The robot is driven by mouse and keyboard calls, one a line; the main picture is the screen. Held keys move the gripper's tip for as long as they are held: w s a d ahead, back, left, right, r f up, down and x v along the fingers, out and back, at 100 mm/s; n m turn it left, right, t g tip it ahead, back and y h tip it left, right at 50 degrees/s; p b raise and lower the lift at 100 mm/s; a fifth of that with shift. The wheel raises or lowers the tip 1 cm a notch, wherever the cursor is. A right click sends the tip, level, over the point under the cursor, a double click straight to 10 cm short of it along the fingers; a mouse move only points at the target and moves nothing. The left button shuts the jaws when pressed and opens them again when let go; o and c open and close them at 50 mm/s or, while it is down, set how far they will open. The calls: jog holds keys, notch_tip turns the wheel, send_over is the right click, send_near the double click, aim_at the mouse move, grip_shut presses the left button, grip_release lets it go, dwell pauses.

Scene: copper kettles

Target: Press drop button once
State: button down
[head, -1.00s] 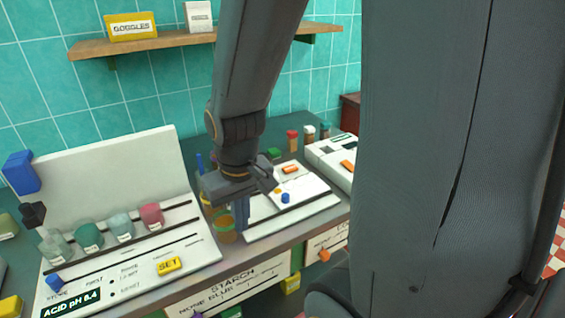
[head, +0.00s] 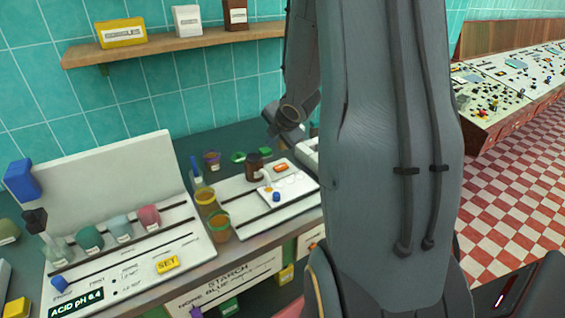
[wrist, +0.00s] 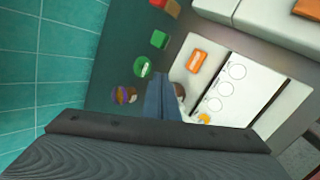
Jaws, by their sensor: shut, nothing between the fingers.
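No button in view has a readable "drop" label. A white panel (head: 238,212) stands mid-bench, with an orange button (head: 281,167) at its back and a blue knob or button (head: 276,196) at its front. The orange button also shows in the wrist view (wrist: 196,61), right of my gripper (wrist: 163,98). My gripper is shut and empty, its fingertips beside a dark brown bottle (head: 255,168); I cannot tell whether they touch. A yellow SET button (head: 168,264) is on the left panel.
Amber jars (head: 218,226) stand left of the middle panel. A purple-banded jar (head: 211,160) and green items (head: 238,156) stand behind it. Another white device (wrist: 270,20) is beyond the orange button. A shelf (head: 180,46) hangs on the tiled wall.

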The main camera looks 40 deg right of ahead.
aim_at(283, 168)
jog(key=d+n, duration=0.1)
jog(key=n, duration=0.1)
jog(key=d+n+y, duration=0.1)
jog(key=d+n, duration=0.1)
jog(key=d+n+t+p, duration=0.1)
jog(key=d+n, duration=0.1)
jog(key=n, duration=0.1)
jog(key=shift+w+y, duration=0.3)
jog(key=shift+w, duration=0.05)
jog(key=shift+f, duration=0.1)
notch_tip(283, 168, down, 9)
jog(key=b, duration=0.7)
jog(key=shift+b, duration=0.45)
dwell(1.1)
jog(key=shift+f+b, duration=0.3)
